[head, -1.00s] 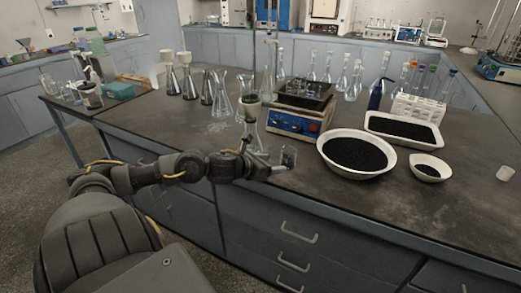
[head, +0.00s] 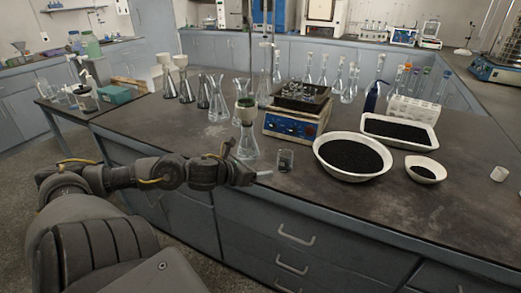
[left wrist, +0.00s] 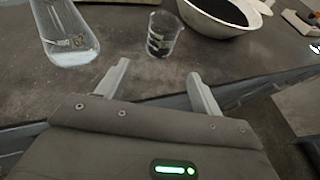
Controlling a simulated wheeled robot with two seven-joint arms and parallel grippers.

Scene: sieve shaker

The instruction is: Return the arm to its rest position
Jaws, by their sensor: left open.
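My left arm (head: 130,175) reaches in from the left in the head view. Its gripper (head: 268,174) is at the front edge of the bench, just short of a small glass beaker (head: 285,160). In the left wrist view the two fingers of the left gripper (left wrist: 160,85) are spread apart with nothing between them. The beaker (left wrist: 163,36) stands upright on the bench beyond the fingertips, apart from them, with some dark material inside. My right gripper is in neither view.
A conical flask with a funnel (head: 247,140) stands close to the left gripper. The sieve shaker (head: 292,123) is behind. A white bowl of black grains (head: 318,155), a small dish (head: 440,172) and a tray (head: 433,143) are to the right.

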